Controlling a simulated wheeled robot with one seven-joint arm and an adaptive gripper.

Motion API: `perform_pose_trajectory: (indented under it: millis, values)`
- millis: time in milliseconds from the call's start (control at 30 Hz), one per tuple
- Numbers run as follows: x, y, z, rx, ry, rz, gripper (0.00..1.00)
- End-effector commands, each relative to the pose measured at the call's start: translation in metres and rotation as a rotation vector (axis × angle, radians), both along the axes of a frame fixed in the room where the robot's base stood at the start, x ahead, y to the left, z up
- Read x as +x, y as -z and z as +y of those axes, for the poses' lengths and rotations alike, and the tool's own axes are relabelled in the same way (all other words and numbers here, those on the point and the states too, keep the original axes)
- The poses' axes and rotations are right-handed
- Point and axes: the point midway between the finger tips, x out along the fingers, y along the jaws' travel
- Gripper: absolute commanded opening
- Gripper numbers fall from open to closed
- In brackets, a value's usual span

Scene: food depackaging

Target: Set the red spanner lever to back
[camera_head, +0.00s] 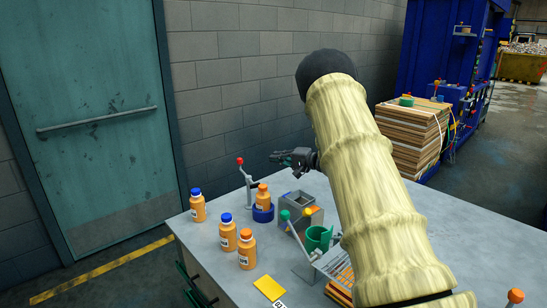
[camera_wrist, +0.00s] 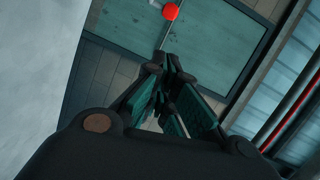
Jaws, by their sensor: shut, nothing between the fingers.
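The red spanner lever (camera_head: 240,161) has a red ball knob on a grey arm, on an upright grey stand at the far side of the table. Its arm tilts up and to the left in the head view. My gripper (camera_head: 277,157) is to the right of the knob at about its height in that view, and apart from it. The red knob (camera_wrist: 170,11) shows at the top of the wrist view, beyond my fingertips (camera_wrist: 170,62). My gripper is shut and empty.
An orange bottle (camera_head: 263,194) stands in a blue ring (camera_head: 262,213) beside the lever stand. Several more bottles stand at the left of the table (camera_head: 207,262). A grey box (camera_head: 298,201) and a green-knobbed lever (camera_head: 286,215) stand to the right. The space above the knob looks clear.

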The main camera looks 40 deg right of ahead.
Motion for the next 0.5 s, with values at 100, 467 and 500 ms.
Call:
perform_pose_trajectory:
  millis: [100, 467, 500]
  values:
    - [0.018, 0.001, 0.008, -0.003, -0.003, 0.001, 0.0]
    - [0.071, 0.009, 0.029, -0.003, -0.005, 0.002, 0.0]
    - [0.074, 0.008, 0.036, -0.002, -0.006, 0.001, 0.0]
